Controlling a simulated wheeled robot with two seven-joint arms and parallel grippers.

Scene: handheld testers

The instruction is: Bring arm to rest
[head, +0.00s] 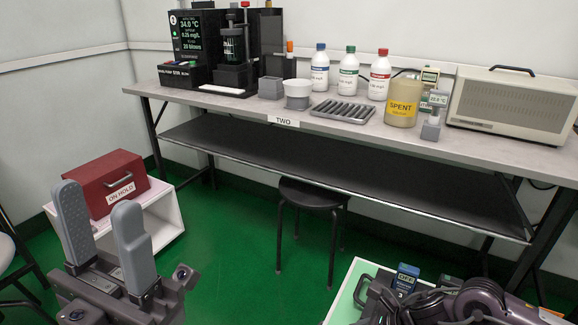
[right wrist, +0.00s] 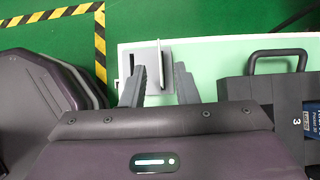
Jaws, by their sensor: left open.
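My left gripper (head: 98,200) is at the lower left of the head view. Its two grey fingers point up and stand apart, with nothing between them. My right arm shows at the lower right of the head view, over the pale green-topped table (head: 343,296); its fingers are not clear there. In the right wrist view my right gripper (right wrist: 160,70) has its dark fingers apart. A small grey slotted holder (right wrist: 138,58) on the pale green top shows between and beyond them; I see no grip on it.
A grey bench (head: 225,99) with a tester, bottles and a tray stands at the back. A red box (head: 112,180) sits on a white stand at left. A black stool (head: 311,194) stands mid-floor. A dark case (right wrist: 276,85) lies right of my right gripper.

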